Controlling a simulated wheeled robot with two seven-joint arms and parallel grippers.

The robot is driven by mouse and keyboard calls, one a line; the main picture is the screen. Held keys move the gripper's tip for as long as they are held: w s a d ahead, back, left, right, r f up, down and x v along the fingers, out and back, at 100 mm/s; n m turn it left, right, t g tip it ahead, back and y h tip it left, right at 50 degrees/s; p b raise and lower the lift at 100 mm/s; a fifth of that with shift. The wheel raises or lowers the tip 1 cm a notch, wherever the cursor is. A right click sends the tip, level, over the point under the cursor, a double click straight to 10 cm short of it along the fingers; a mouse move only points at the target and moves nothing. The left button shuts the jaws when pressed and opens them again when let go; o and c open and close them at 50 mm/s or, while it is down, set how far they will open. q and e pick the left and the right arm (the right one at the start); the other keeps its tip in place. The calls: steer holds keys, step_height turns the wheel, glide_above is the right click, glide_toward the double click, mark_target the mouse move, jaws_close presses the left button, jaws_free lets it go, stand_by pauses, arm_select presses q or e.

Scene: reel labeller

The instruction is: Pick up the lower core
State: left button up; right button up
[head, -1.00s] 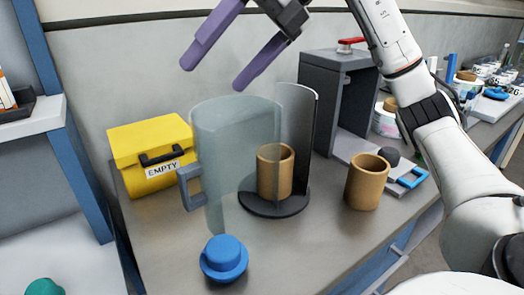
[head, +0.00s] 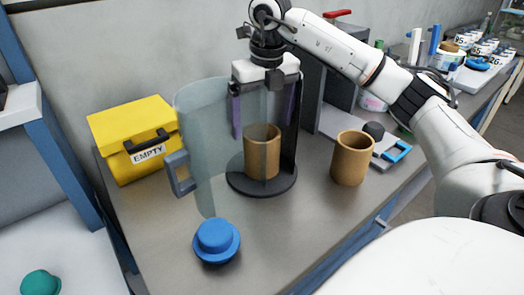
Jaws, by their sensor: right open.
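A brown hollow core (head: 262,160) stands upright on a round dark base (head: 250,187) with a curved dark back wall. A clear cover with a grey handle (head: 180,173) stands in front and to the left, and part of the core shows through it. A second brown core (head: 352,160) stands upright on the bench to the right. My right gripper (head: 262,127) points down over the core on the base, its purple fingers spread wide, near the core's top. Whether the fingers touch the core or reach past its rim I cannot tell. My left gripper is not in view.
A yellow box (head: 118,125) marked EMPTY stands at the back left. A blue knobbed cap (head: 216,240) lies at the bench front. A dark grey machine with a red handle (head: 338,14) stands behind my right arm. The bench (head: 300,225) is clear at the front right.

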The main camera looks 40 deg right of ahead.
steer(key=f, duration=0.5)
steer(key=shift+w+d, duration=0.1)
steer(key=shift+w, duration=0.15)
steer(key=shift+c, duration=0.4)
steer(key=c, duration=1.1)
